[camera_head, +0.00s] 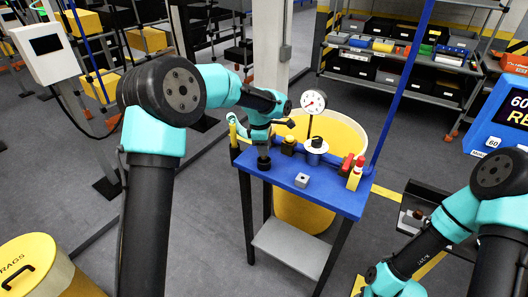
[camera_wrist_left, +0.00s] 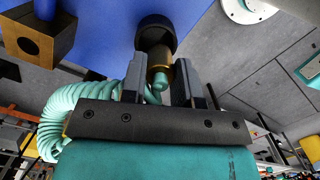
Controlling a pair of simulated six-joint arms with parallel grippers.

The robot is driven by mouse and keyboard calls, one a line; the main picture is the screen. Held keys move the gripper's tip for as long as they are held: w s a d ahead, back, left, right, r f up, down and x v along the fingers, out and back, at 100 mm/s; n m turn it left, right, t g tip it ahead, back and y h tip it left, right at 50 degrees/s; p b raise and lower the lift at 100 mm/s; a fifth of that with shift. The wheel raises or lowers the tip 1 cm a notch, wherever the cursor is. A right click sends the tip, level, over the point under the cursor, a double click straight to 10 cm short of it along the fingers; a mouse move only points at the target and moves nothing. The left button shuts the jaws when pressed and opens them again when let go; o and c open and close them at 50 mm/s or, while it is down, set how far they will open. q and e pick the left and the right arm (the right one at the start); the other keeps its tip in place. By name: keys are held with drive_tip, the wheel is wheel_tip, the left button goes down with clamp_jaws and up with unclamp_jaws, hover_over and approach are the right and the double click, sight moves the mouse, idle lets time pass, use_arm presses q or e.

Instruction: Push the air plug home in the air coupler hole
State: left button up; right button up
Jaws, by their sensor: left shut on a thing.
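My left gripper (camera_head: 264,150) is over the near left corner of the blue bench top, pointing down. In the left wrist view the left gripper (camera_wrist_left: 160,82) is shut on the air plug (camera_wrist_left: 160,62), a brass-coloured piece with a teal end between the two dark fingers. The far end of the plug meets the round black air coupler (camera_wrist_left: 155,32) on the bench. They look in line, but I cannot tell how deep the plug sits. The coupler (camera_head: 264,163) shows as a dark knob in the head view.
A coiled teal hose (camera_wrist_left: 85,108) hangs beside the gripper. A yellow bin (camera_head: 345,133) stands behind.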

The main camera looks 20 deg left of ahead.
use_arm(q)
drive_tip(key=s+d+r, duration=0.1)
drive_tip(key=s+d, duration=0.3)
drive_tip(key=s, duration=1.1)
drive_tip(key=shift+d+r, duration=0.15)
